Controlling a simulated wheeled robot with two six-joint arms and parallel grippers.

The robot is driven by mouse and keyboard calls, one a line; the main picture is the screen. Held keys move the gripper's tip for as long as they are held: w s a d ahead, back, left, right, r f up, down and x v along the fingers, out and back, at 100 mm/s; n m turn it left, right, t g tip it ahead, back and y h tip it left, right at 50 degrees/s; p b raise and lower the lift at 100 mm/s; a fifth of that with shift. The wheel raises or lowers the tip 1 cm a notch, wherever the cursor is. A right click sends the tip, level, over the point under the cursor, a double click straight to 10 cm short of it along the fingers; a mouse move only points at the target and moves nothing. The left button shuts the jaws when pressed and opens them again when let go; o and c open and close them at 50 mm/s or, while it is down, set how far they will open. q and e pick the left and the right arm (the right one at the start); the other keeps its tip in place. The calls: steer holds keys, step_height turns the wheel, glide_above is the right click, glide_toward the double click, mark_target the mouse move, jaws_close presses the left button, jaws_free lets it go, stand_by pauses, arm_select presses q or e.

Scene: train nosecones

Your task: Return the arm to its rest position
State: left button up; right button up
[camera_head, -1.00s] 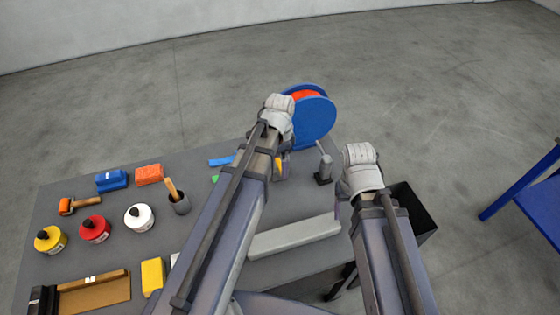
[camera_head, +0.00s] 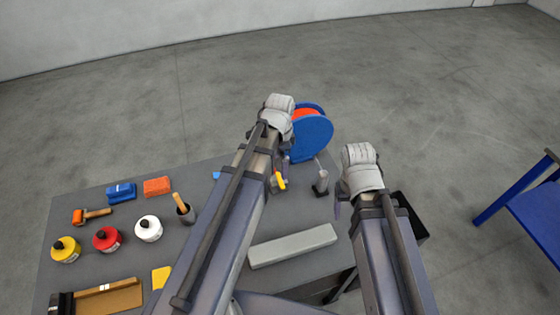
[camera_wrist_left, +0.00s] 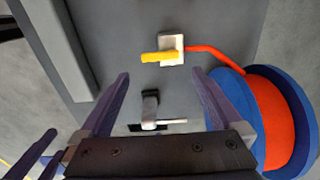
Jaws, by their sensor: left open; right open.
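My left arm reaches up the middle of the head view. My left gripper (camera_head: 284,160) is over the far right part of the grey table, mostly hidden behind its wrist. The left wrist view shows its two fingers (camera_wrist_left: 160,80) spread apart with nothing between them. A yellow-handled piece on a pale block (camera_wrist_left: 160,56), with a red-orange strand leading to the reel, lies beyond the fingertips. My right arm is to the right. My right gripper (camera_head: 338,208) points down near the table's right edge, largely hidden by its wrist, and holds nothing visible.
A blue reel (camera_head: 313,138) with orange winding stands at the table's (camera_head: 215,255) far right corner. A small grey stand (camera_head: 321,183) and a long grey bar (camera_head: 293,246) are between the arms. Bottles (camera_head: 107,238) and blocks (camera_head: 157,187) sit left. A blue chair (camera_head: 535,205) stands right.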

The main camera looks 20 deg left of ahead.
arm_select(q)
steer(key=shift+f, duration=0.1)
stand_by(0.4)
steer(key=s+d+f+n+b, duration=0.2)
steer(key=s+d+n+b, duration=0.1)
steer(key=s+d, duration=0.2)
steer(key=s+d+f+n+y+b, duration=0.1)
steer(key=s+d+f+n+b, duration=0.2)
steer(key=s+d, duration=0.3)
steer(key=shift+s+f+n, duration=0.25)
steer(key=shift+s+n, duration=0.05)
steer(key=shift+n, duration=0.5)
